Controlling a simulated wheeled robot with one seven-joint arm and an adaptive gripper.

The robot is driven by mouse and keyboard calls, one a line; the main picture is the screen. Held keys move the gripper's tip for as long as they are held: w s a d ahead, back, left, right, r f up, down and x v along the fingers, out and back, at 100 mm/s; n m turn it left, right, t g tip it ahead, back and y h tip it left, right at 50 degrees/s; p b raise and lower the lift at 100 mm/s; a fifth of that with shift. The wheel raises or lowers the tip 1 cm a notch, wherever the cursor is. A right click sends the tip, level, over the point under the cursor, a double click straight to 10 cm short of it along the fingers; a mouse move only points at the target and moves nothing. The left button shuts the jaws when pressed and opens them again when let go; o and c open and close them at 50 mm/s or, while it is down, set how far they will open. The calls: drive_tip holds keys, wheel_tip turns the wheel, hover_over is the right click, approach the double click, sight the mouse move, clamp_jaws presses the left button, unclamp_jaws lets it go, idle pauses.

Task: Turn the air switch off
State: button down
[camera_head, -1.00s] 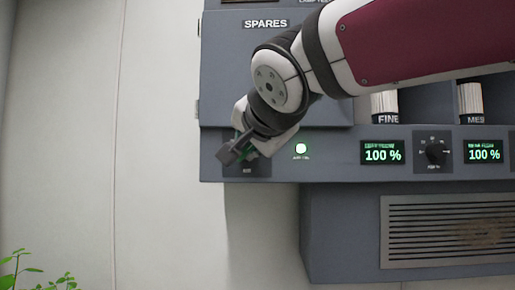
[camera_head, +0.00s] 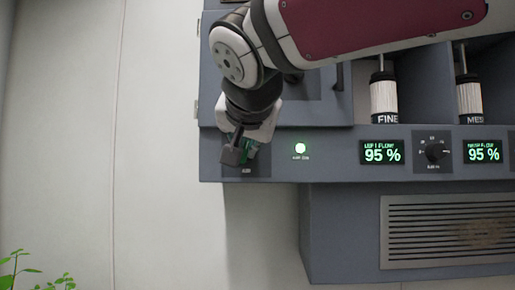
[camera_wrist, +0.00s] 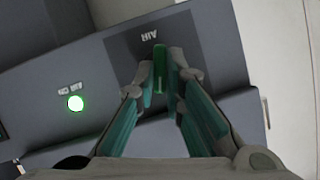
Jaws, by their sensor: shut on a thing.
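The air switch sits on a dark plate (camera_head: 262,170) at the left end of the grey panel strip. My gripper (camera_head: 240,153) is at this plate and hides most of the switch in the head view. In the wrist view my gripper (camera_wrist: 162,82) has its green-padded fingers closed around a narrow upright piece, the air switch (camera_wrist: 159,66), in front of the AIR label (camera_wrist: 149,37). The exact tilt of the switch is hard to tell. The green air lamp (camera_head: 301,148) is lit; it also shows in the wrist view (camera_wrist: 75,103).
Right of the lamp are a display (camera_head: 382,152) reading 95 %, a dark knob (camera_head: 435,151) and a second display (camera_head: 484,151) reading 95 %. Two filter cylinders (camera_head: 384,98) (camera_head: 468,95) stand above. A vent grille (camera_head: 447,230) is below. The wall at left is clear.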

drive_tip(key=n+h, duration=0.2)
drive_tip(key=n, duration=0.1)
drive_tip(key=n+h, duration=0.2)
drive_tip(key=a+n+h, duration=0.1)
drive_tip(key=n+h, duration=0.1)
drive_tip(key=n, duration=0.1)
drive_tip(key=shift+a+f+n, duration=0.1)
drive_tip(key=shift+n, duration=0.2)
idle(0.3)
idle(0.4)
drive_tip(key=c, duration=1.7)
unclamp_jaws()
drive_tip(key=shift+s, duration=0.1)
drive_tip(key=v, duration=1.1)
drive_tip(key=shift+s+a+f, duration=0.1)
drive_tip(key=shift+s+a, duration=0.05)
drive_tip(key=shift+s, duration=0.25)
